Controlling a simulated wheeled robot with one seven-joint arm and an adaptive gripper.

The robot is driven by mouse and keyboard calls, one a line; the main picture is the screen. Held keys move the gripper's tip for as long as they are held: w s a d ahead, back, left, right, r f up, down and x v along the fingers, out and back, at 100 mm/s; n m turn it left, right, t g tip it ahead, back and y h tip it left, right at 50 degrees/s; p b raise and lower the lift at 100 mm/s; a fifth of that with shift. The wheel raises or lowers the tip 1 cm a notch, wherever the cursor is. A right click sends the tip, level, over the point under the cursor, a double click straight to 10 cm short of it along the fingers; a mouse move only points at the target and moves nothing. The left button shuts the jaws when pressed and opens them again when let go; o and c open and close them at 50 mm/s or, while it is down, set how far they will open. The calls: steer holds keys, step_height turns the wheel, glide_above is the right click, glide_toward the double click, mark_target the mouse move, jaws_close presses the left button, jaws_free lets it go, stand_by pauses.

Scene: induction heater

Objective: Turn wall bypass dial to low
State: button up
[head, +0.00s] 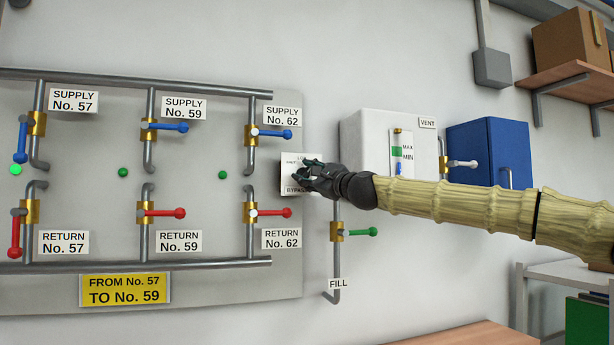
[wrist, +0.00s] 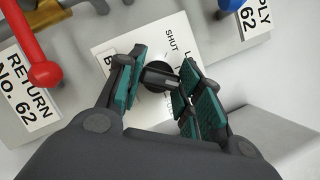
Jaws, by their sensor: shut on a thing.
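The white bypass plate (head: 289,161) is on the wall right of the grey pipe board, with BYPASS at its bottom edge. In the wrist view the plate (wrist: 112,48) shows SHUT and part of another label starting with L. The black bypass dial (wrist: 158,78) sits between my teal-padded fingers. My gripper (head: 301,174) is shut on the dial in front of the plate and also fills the lower wrist view (wrist: 162,80). In the head view my fingers hide the dial. The setting it points to cannot be told, since fingers cover part of the labels.
Blue Supply No. 62 lever (head: 273,133) and red Return No. 62 lever (head: 272,213) are close left of the plate. A green-handled fill valve (head: 358,232) is below right. A white vent tank (head: 372,132) and blue box (head: 488,150) are to the right.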

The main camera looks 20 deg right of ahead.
steer(key=n, duration=0.1)
steer(key=n+g+p, duration=0.1)
steer(key=n, duration=0.2)
steer(key=shift+r+g, duration=0.25)
steer(key=shift+g, duration=0.15)
steer(key=shift+f+n+g+p, duration=0.15)
steer(key=shift+n+g+p, duration=0.65)
steer(key=shift+n, duration=1.1)
steer(key=o, duration=1)
steer(key=shift+s+d, duration=0.1)
steer(key=shift+s, duration=0.05)
steer(key=shift+v, duration=5.85)
steer(key=shift+d+f, duration=0.1)
steer(key=shift+f, duration=0.1)
